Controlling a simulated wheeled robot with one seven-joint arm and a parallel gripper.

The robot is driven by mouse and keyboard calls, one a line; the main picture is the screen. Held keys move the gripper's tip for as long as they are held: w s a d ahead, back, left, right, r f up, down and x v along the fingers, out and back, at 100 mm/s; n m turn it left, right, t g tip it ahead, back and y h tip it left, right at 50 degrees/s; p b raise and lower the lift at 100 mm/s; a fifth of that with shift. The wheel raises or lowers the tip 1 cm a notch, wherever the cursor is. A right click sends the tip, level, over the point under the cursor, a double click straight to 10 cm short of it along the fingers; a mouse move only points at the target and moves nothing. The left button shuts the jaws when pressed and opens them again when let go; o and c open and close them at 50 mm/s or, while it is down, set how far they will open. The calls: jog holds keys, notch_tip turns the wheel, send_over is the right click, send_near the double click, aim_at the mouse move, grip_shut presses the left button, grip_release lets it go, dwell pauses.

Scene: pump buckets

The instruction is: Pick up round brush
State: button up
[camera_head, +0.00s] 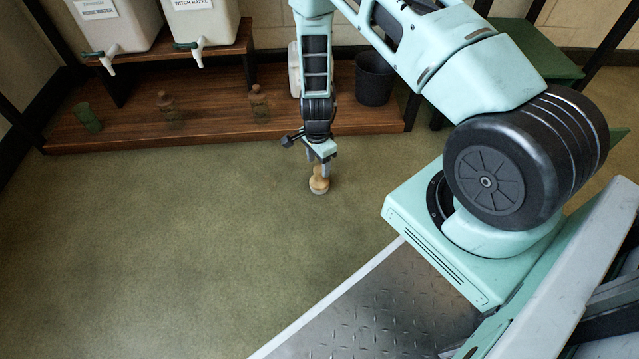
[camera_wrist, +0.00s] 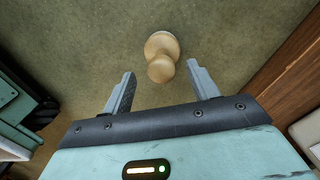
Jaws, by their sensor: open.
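The round brush (camera_head: 319,183) is a small wooden piece with a knob on top and a wider round base. It stands upright on the green floor below my gripper (camera_head: 323,165) in the head view. In the wrist view the round brush (camera_wrist: 162,55) lies just beyond the fingertips, roughly centred between them. I cannot tell from the head view whether a finger touches the knob.
A low wooden shelf (camera_head: 230,115) runs along the wall behind, with a green cup (camera_head: 88,117) and two brown bottles on it. Two white dispensers stand above it. A dark bucket (camera_head: 375,80) stands right of the arm. The floor left of the brush is clear.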

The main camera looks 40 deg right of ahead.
aim_at(319, 166)
jog(key=f+b, duration=0.1)
jog(key=f, duration=0.1)
jog(key=f+b, duration=0.1)
jog(key=f, duration=0.1)
jog(key=shift+d+b, duration=0.25)
jog(key=shift+b, duration=0.1)
jog(key=c, duration=1.1)
jog(key=shift+r, duration=0.1)
jog(key=shift+c, duration=0.2)
